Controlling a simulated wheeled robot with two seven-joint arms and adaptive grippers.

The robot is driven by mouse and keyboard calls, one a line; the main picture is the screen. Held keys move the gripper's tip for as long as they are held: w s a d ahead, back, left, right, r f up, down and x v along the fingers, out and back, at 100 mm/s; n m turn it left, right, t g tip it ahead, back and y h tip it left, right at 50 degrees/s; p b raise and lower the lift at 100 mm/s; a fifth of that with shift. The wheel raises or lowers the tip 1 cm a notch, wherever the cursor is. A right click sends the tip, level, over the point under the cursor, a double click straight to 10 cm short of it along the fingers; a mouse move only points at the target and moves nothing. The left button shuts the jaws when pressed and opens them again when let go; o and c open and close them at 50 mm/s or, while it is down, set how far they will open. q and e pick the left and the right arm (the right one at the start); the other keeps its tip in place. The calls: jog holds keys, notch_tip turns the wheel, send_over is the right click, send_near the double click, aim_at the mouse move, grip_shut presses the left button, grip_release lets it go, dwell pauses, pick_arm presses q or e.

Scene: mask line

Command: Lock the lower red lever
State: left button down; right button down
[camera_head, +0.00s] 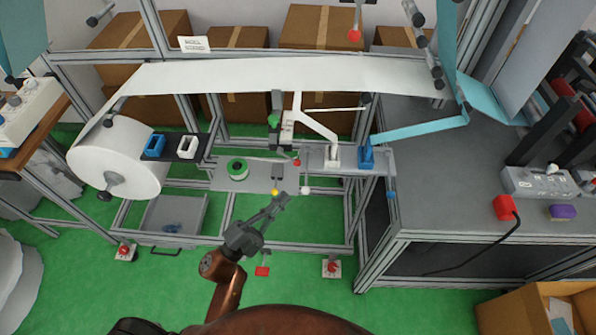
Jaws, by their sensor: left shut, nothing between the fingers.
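My left gripper (281,201) reaches up from the bottom of the view, its fingers shut and empty, pointing up and right. Its tips are just below a yellow knob (275,192) and left of a white knob (305,190); I cannot tell whether they touch anything. A red lever end (262,271) shows low in the frame, below the gripper's wrist, with a thin stem above it. A small red knob (297,162) sits higher, by the grey plate. Another red knob (354,35) hangs at the top. Which red one is the lower lever is unclear. My right gripper is not in view.
A white roll (115,158) feeds a white web (280,78) across the frame. A green ring (237,169) lies on a grey plate left of the gripper. Metal frame bars surround the gripper. A grey table (450,200) stands at right. Green floor lies below.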

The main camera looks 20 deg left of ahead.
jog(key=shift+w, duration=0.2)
pick_arm(q)
jog(key=x, duration=0.9)
jog(key=shift+w+r, duration=0.1)
jog(key=shift+w, duration=0.05)
jog(key=a, duration=0.1)
jog(key=w+a+f+b, duration=0.1)
jog(key=w+a, duration=0.1)
jog(key=shift+f, duration=0.35)
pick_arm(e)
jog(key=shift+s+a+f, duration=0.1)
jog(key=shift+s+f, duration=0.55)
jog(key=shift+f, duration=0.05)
